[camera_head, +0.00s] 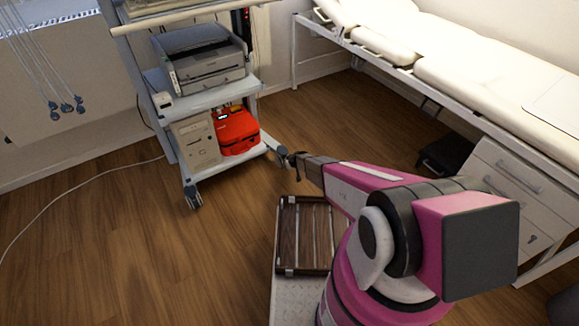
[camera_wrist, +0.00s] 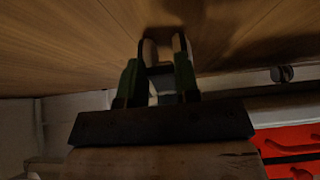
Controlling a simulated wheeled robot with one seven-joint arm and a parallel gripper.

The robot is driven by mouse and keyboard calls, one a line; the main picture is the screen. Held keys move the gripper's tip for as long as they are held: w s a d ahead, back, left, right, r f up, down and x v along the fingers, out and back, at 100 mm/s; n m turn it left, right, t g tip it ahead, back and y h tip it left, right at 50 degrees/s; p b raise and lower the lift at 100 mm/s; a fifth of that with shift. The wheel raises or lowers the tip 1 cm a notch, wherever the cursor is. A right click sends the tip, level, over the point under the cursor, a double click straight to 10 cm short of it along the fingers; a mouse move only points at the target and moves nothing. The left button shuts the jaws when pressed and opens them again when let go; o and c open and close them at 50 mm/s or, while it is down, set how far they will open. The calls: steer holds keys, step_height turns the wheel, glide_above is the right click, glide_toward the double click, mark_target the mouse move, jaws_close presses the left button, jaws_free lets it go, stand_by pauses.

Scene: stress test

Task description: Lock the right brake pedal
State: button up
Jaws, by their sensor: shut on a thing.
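A wheeled cart (camera_head: 215,97) stands at the back left. Its front right caster (camera_head: 281,154) is beside the end of my arm. Its brake pedal is too small to make out in the head view. In the head view my gripper (camera_head: 296,160) reaches that caster from the right. In the wrist view my gripper (camera_wrist: 158,74) has its green-sided fingers close around a part of the caster (camera_wrist: 149,52), whose two wheels show just beyond the fingertips. The fingers are shut on this part, which looks like the brake pedal but is mostly hidden between them.
The front left caster (camera_head: 193,197) stands on the wood floor. The cart carries a printer (camera_head: 205,65), a beige box (camera_head: 196,142) and a red case (camera_head: 237,131). A bed (camera_head: 470,85) is at the right. A slatted brown rack (camera_head: 288,235) lies below my arm. The left floor is clear except for a cable.

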stand_by(0.3)
steer(key=o, duration=0.9)
steer(key=shift+r, duration=0.15)
steer(key=v, duration=1)
steer(key=shift+s+r, duration=0.2)
steer(key=s+d+r+m+g+h, duration=0.1)
steer(key=s+d+r+m+g, duration=0.1)
steer(key=s+d+r, duration=0.4)
steer(key=s+d+r+m+g+h, duration=0.1)
steer(key=s+d+r, duration=0.6)
steer(key=r, duration=1.4)
steer(key=s+d+r+m+g+h, duration=0.2)
steer(key=s+d+r, duration=0.4)
steer(key=s+r, duration=0.8)
steer(key=shift+s+d+m+g, duration=0.35)
steer(key=shift+s+m, duration=0.2)
steer(key=shift+m, duration=0.35)
